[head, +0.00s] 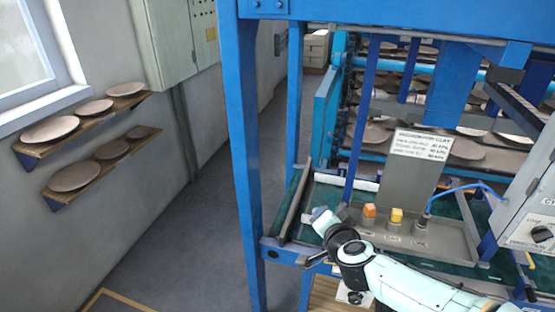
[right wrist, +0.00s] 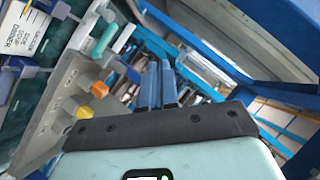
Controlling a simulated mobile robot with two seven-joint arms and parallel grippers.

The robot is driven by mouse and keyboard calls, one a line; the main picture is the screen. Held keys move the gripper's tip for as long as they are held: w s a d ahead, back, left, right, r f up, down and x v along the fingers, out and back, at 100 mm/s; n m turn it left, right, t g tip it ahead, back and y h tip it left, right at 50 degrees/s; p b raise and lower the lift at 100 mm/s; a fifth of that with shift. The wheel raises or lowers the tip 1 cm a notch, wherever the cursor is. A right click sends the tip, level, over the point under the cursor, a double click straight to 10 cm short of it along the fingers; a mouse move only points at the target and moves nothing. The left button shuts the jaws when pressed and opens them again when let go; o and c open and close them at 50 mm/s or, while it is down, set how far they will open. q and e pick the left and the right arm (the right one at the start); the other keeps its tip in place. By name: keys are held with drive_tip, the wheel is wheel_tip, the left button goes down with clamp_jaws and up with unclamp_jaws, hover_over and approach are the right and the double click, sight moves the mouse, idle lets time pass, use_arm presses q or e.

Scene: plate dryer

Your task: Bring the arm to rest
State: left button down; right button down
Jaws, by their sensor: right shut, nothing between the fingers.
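My right arm comes in from the lower right in the head view. Its gripper (head: 318,212) is over the front left part of the blue machine's shelf, left of a grey stand. In the right wrist view its two bluish fingers (right wrist: 158,82) are close together, shut and empty. The orange block (right wrist: 99,89) and yellow block (right wrist: 84,112) also show left of the fingers in the wrist view. My left gripper is out of view.
A blue post (head: 243,150) stands left of my arm. A control box (head: 530,215) with a knob is at the right edge. A sign (head: 420,145) stands behind the blocks. Plates lie on racks behind and on wall shelves (head: 100,160) at left. The floor (head: 185,240) is clear.

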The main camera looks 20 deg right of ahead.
drive_tip(key=s+a+f+n+g+y, duration=0.1)
drive_tip(key=a+f+n+g, duration=0.1)
drive_tip(key=f, duration=0.8)
drive_tip(key=s+a+f+n+g+y, duration=0.1)
drive_tip(key=s+f+g, duration=0.1)
drive_tip(key=f, duration=0.9)
drive_tip(key=s+a+f+n+g, duration=0.1)
drive_tip(key=a+f+n+g, duration=0.15)
drive_tip(key=f, duration=0.75)
drive_tip(key=s+a+f+n+g+y, duration=0.1)
drive_tip(key=s+a+f+g+y, duration=0.1)
drive_tip(key=s+f, duration=0.6)
drive_tip(key=s+a+f+n+g+y, duration=0.1)
drive_tip(key=s+a+f+g, duration=0.3)
drive_tip(key=s+f, duration=0.5)
drive_tip(key=s+a, duration=0.1)
drive_tip(key=s, duration=0.2)
drive_tip(key=shift+s+a+f+y, duration=0.15)
drive_tip(key=shift+a+f+y, duration=0.15)
drive_tip(key=shift+y, duration=0.1)
drive_tip(key=shift+d+g, duration=0.1)
drive_tip(key=shift+g, duration=0.15)
